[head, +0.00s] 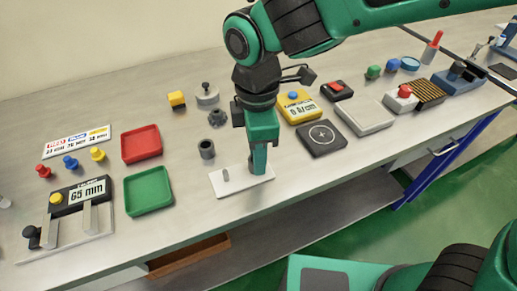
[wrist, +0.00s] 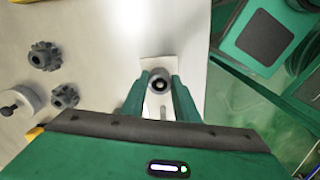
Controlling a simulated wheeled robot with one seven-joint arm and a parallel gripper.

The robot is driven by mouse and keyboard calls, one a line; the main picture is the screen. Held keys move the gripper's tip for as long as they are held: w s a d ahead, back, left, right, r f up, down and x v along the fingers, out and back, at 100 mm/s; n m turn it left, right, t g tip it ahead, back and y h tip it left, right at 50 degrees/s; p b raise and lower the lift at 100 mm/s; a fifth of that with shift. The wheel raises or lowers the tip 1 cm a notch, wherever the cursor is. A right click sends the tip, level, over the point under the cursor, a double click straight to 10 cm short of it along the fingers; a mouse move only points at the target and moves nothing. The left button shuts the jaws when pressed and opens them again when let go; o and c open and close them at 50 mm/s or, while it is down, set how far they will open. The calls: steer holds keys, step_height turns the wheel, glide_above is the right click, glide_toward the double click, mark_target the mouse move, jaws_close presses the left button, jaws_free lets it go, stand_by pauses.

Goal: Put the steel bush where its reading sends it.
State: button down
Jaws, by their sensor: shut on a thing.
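The steel bush (wrist: 159,82) is a grey ring with a dark bore. My gripper (wrist: 160,88) is shut on it, a finger on each side, in the wrist view. In the head view my gripper (head: 258,170) points down at the right part of a white plate (head: 240,187) and hides the bush. A short peg (head: 226,174) stands on the plate, left of my fingers. I cannot tell whether the bush touches the plate. A gauge (head: 80,195) at the left reads 65 mm. A sign (head: 77,141) behind it has red, blue and yellow labels with mm values too small to read surely.
A red tray (head: 141,144) and green tray (head: 149,191) stand empty at left. Red (head: 43,171), blue (head: 70,162) and yellow (head: 97,154) knobs stand by the sign.

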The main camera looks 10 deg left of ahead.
steer(key=shift+f, duration=0.25)
steer(key=c, duration=0.9)
jaws_free()
steer(key=shift+r, duration=3.55)
